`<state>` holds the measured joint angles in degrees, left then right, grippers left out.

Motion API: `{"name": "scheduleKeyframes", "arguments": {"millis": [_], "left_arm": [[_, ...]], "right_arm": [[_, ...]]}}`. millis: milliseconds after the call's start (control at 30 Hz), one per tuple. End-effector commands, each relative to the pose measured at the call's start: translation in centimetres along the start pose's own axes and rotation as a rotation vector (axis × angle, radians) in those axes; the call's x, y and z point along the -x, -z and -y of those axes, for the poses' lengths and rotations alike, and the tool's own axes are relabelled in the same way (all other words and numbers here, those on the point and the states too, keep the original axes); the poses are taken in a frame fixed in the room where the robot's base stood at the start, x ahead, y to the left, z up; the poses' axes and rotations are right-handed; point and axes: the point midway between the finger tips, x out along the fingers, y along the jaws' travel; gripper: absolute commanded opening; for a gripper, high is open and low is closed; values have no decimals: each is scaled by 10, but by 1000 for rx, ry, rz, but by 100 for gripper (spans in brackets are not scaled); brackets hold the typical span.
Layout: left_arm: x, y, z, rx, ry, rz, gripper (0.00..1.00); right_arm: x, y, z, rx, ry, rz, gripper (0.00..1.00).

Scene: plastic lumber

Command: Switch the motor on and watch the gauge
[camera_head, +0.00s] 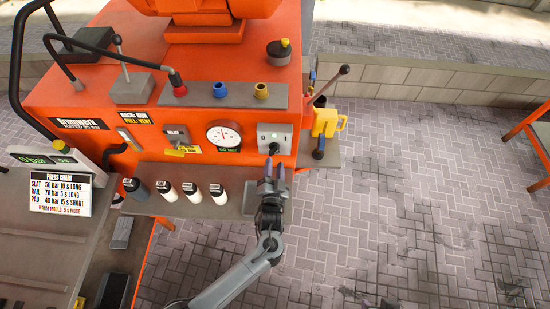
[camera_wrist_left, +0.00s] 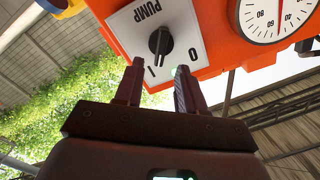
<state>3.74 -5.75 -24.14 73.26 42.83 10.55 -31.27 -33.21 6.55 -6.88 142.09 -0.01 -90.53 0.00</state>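The pump switch plate (camera_head: 284,134) is on the orange press front, right of the gauge (camera_head: 222,137). In the left wrist view the plate (camera_wrist_left: 180,22) reads PUMP upside down, with marks 1 and 0. Its black knob (camera_wrist_left: 159,41) is nearly upright in the picture, its lower end nearer 1 than 0; I cannot tell which end is the pointer. My left gripper (camera_head: 273,172) is open and empty below the knob; its fingertips (camera_wrist_left: 155,75) are apart from it. The gauge (camera_wrist_left: 276,16) is partly cut off there; its exact reading is unclear. My right gripper is not identifiable.
A shelf with several capped bottles (camera_head: 192,193) stands left of my gripper. A press chart (camera_head: 60,192) is at far left. Open paving lies right.

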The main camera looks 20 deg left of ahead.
Motion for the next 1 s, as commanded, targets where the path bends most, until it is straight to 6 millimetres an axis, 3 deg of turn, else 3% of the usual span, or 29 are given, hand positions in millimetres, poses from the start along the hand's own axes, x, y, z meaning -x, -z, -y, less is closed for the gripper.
{"name": "scheduleKeyframes", "arguments": {"millis": [200, 400, 1000], "left_arm": [[37, -1, 0, 2, -1, 1, 39], [57, 0, 0, 0, 0, 0, 39], [63, -2, -1, -1, -2, 3, 39]], "right_arm": [[-2, -1, -1, 4, -3, 1, 43], [-4, -2, -2, 10, -8, 2, 43], [-4, -2, -1, 4, -3, 1, 43]]}}
